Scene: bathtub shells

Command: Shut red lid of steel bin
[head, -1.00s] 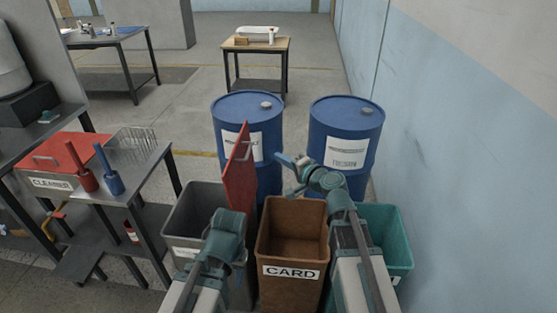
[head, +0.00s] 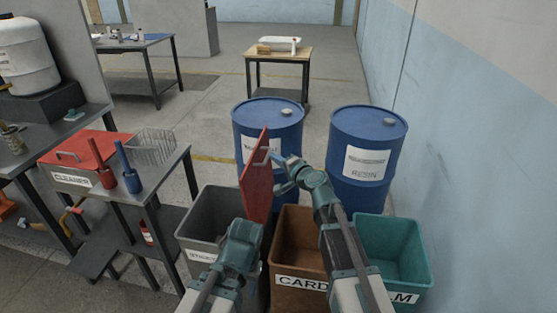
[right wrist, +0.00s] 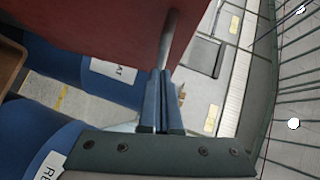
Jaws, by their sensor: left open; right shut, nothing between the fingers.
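The red lid (head: 257,188) stands upright and open at the right edge of the grey steel bin (head: 203,228), whose label is partly covered by my left arm. My right gripper (head: 281,171) is shut and empty, close to the right face of the lid near its upper part. In the right wrist view, the lid (right wrist: 85,30) fills the upper left and its bar handle (right wrist: 170,40) ends beside my shut fingertips (right wrist: 161,85); whether they touch I cannot tell. My left gripper (head: 244,230) is over the bin's right side, below the lid, its fingers mostly hidden.
The brown card bin (head: 296,240) and the teal bin (head: 397,250) stand right of the steel bin. Two blue drums (head: 268,125) (head: 368,140) stand behind. At left, a bench holds a red-lidded cleaner box (head: 75,165), a wire basket (head: 153,145) and brushes. A wall bounds the right.

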